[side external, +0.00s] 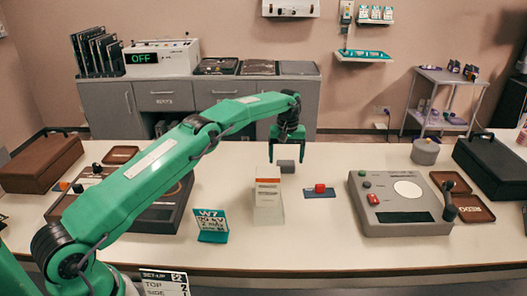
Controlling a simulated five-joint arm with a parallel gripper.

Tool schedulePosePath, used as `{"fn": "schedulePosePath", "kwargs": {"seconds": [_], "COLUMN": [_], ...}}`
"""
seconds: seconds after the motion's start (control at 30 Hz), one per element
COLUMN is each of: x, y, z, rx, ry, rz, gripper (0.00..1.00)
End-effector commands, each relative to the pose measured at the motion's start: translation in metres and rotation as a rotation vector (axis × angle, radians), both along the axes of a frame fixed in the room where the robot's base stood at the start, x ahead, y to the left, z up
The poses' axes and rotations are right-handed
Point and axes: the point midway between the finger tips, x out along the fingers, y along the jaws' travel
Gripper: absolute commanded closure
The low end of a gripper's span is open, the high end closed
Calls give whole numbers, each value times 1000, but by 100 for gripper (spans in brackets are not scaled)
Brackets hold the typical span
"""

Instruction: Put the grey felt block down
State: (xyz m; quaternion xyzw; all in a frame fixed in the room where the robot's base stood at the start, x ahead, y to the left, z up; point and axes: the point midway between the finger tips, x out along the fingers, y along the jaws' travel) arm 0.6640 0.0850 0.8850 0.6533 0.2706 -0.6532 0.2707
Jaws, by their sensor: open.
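The grey felt block (286,167) is a small dark grey piece near the middle of the side external view. It shows just below and between the fingertips of my gripper (287,158), which points down with its jaws apart. The block appears at the top right edge of a white upright box with an orange band (268,197). I cannot tell from this view whether the block rests on that box or is behind it, or whether a finger touches it.
A grey control panel with a lever (405,205) stands to the right, and a red block on a blue plate (320,190) lies between. A teal W7 card stand (211,226) is left of the white box. A brown case (40,163) stands far left. The white tabletop's front strip (330,255) is clear.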

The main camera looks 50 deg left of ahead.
Motion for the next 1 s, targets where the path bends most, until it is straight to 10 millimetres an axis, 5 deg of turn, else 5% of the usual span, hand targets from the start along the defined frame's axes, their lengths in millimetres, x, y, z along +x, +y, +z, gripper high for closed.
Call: {"fn": "schedulePosePath", "kwargs": {"seconds": [0.4, 1.0], "x": [0, 0], "y": [0, 0], "z": [43, 47], "rx": [0, 0], "ry": [-1, 0], "rz": [0, 0], "gripper": [20, 20]}}
